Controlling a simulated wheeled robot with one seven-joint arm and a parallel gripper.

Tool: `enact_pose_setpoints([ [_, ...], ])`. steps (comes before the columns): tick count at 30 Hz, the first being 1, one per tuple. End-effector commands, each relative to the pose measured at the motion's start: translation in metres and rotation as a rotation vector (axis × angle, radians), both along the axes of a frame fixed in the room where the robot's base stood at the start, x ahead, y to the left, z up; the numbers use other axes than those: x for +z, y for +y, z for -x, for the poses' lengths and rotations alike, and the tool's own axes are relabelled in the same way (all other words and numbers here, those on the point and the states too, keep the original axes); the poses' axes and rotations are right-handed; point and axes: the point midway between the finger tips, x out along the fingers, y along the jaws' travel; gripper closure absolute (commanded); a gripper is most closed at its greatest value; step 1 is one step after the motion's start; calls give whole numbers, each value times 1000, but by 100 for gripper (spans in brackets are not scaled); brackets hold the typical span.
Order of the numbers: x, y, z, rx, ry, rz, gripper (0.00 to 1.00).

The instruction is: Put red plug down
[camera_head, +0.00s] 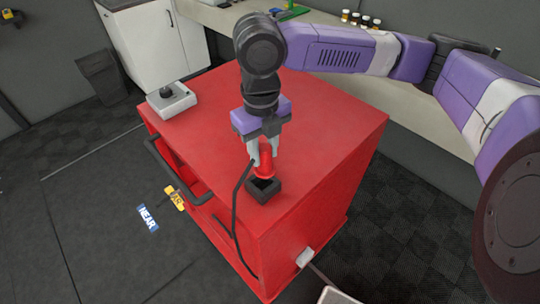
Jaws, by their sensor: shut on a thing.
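The red plug (266,168) is upright near the front corner of the red cabinet's top (330,130). My gripper (263,150) points down from above and is shut on the plug's upper part. A small black square block (264,190) sits on the cabinet top directly below the plug. The plug's lower end meets or overlaps the block in this view; I cannot tell whether it rests in it or hovers just above.
A grey box with a black knob (172,98) stands at the cabinet's back left corner. A black cable (236,210) hangs over the front edge beside the handle (180,172). The cabinet top's right side is clear. A bench (410,125) runs behind.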

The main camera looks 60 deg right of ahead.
Motion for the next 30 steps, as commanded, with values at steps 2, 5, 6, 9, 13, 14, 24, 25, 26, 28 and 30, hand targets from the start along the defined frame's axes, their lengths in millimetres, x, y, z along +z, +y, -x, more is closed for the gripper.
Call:
enact_pose_setpoints([
  [2,-4,0,0,0,1,0,98],
  [5,-13,0,0,1,0,-1,98],
  [6,-18,0,0,0,1,-2,98],
  [9,-33,0,0,-1,2,-3,98],
  [13,-40,-1,0,-1,0,0,98],
  [14,-40,-1,-1,-1,0,0,98],
  [24,-46,-1,-1,0,1,0,98],
  [25,-46,-1,-1,0,0,-1,98],
  [26,-47,-1,-1,0,0,-1,98],
  [28,-49,-1,-1,0,0,-1,98],
  [30,-50,-1,-1,0,0,-1,67],
])
